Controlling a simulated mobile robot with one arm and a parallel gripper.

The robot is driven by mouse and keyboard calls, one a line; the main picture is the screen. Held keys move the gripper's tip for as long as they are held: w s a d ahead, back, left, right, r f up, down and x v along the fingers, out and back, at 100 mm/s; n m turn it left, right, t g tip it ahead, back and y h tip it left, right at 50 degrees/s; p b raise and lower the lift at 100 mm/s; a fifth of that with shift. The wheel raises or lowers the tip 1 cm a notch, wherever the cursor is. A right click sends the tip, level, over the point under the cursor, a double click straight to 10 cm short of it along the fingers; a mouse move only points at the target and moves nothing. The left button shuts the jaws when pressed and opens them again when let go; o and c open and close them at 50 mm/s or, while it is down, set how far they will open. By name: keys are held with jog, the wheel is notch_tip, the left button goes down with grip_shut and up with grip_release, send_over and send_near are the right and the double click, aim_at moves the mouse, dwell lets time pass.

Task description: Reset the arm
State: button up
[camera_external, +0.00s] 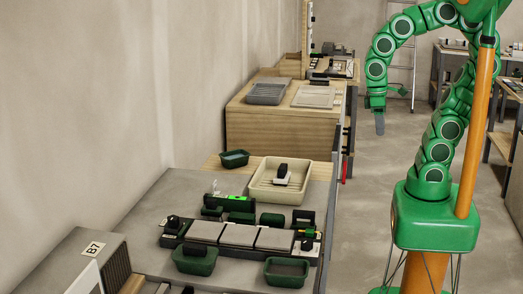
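My gripper (379,122) hangs at the end of my green jointed arm in the upper right part of the view. It points down, over the open floor to the right of the far wooden bench. A single grey finger shape shows at its tip; it is small and seen side-on, so I cannot tell whether it is open or shut. I see nothing held in it. My arm arches up from the green base and comes down on its left side, apart from the benches.
A grey workbench (150,205) at lower left bears a row of grey tiles (240,235), green bins (287,272) and a cream tray (262,190). A wooden bench (270,130) stands behind it. A ladder (402,60) leans at the back. Floor around my gripper is clear.

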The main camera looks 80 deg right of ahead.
jog(key=shift+s+d+f+n, duration=0.2)
jog(key=shift+s, duration=0.45)
jog(key=shift+s+d+f+n, duration=0.15)
jog(key=shift+s+n, duration=0.05)
jog(key=shift+s, duration=0.45)
